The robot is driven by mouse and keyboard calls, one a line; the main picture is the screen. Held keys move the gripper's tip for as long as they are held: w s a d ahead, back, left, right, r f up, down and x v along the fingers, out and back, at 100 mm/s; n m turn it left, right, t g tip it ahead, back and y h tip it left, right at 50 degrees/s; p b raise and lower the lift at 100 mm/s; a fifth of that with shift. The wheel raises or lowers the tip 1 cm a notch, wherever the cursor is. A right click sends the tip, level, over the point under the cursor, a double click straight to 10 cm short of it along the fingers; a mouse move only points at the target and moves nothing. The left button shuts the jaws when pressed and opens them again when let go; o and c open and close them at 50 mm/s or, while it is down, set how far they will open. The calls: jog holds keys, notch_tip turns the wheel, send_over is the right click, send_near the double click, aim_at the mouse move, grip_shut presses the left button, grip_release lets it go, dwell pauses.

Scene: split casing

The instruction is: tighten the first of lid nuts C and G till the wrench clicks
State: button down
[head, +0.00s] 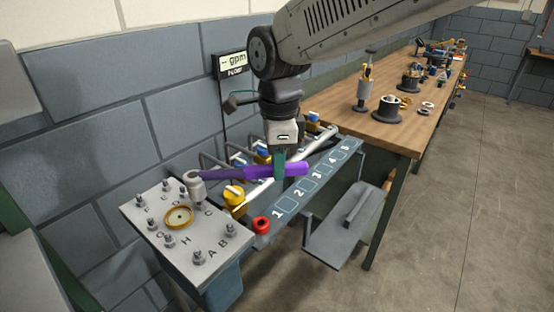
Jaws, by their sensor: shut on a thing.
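My gripper (279,165) is shut on the purple handle of a wrench (222,174), which lies roughly level above the numbered strip. The wrench's grey socket head (195,186) points down at the back right of the pale lid (150,206), beside the letter C. The socket hides the nut there, so I cannot tell how far it is seated. The letter G shows at the lid's left front, with a nut (153,224) close by. Several other lid nuts stand uncovered, among them one near A (198,257) and one near B (230,231).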

jog(key=shift+f, duration=1.55)
jog(key=s+m, duration=0.4)
jog(key=s, duration=0.2)
jog(key=shift+a, duration=0.4)
jog(key=shift+w, duration=0.2)
